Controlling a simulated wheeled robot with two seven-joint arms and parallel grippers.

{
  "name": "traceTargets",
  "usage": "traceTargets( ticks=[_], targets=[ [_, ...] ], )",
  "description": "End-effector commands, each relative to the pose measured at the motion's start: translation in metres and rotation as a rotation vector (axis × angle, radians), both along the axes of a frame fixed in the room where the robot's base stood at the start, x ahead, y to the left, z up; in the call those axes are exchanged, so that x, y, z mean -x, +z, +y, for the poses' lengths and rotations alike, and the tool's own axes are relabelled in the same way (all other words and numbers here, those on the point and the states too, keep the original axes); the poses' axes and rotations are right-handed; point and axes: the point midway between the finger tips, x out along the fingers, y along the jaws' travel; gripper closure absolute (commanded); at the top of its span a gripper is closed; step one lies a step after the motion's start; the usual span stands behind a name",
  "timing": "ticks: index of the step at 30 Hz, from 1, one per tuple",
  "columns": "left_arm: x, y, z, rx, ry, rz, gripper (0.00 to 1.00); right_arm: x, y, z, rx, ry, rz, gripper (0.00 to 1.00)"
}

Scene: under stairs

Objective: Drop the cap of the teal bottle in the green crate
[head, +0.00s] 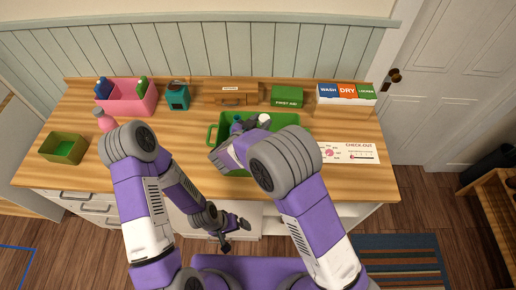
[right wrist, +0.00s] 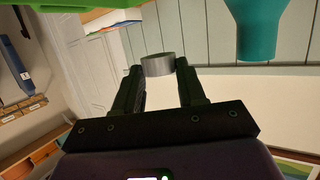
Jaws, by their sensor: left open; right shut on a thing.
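My right gripper (right wrist: 158,75) is shut on a grey round cap (right wrist: 158,65), held at the fingertips. The teal bottle (right wrist: 257,25) shows close by in the right wrist view, apart from the cap, its neck bare. In the head view a teal shape (head: 237,124) shows at the green crate (head: 211,136); whether it is inside is unclear. My right arm hides much of the crate, the cap and most of the right gripper. A bright green edge crosses the top of the right wrist view. My left gripper (head: 229,234) is open and empty, low in front of the counter.
A pink crate (head: 128,102) holding bottles, a teal lantern-like object (head: 178,97), a wooden box (head: 230,98), a first aid box (head: 287,97) and a labelled organiser (head: 346,97) line the back. A pink bottle (head: 105,121) and small green box (head: 64,148) stand left. A printed sheet (head: 349,153) lies right.

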Motion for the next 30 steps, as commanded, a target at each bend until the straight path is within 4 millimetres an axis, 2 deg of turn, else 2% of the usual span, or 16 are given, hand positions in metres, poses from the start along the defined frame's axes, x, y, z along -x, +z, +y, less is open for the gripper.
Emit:
traceTargets(
  ticks=[1, 3, 9, 19, 20, 25, 30],
  targets=[
    [0.0, -0.01, 0.0, 0.0, 0.0, 0.0, 0.01, 0.0, -0.011, 0.0, 0.001, 0.0, 0.0, 1.0],
    [0.0, -0.018, 0.0, 0.0, 0.0, 0.0, 0.01, 0.0, -0.02, 0.0, 0.001, 0.0, 0.0, 1.0],
    [0.0, -0.034, 0.0, 0.0, 0.0, 0.0, 0.01, 0.0, -0.039, 0.0, 0.0, 0.0, 0.0, 1.0],
    [0.0, -0.035, 0.0, 0.0, 0.0, -0.001, 0.01, 0.0, -0.04, 0.0, -0.001, 0.001, -0.001, 1.0],
    [0.0, -0.035, 0.0, 0.0, 0.0, -0.001, 0.01, 0.0, -0.04, 0.0, -0.001, 0.001, -0.001, 0.55],
    [0.0, -0.035, 0.0, 0.0, 0.0, -0.001, 0.01, 0.0, -0.04, 0.0, -0.001, 0.001, -0.001, 0.3],
    [0.0, -0.035, 0.0, 0.0, 0.0, -0.001, 0.01, 0.0, -0.04, 0.0, -0.001, 0.001, -0.001, 0.3]
  ],
)
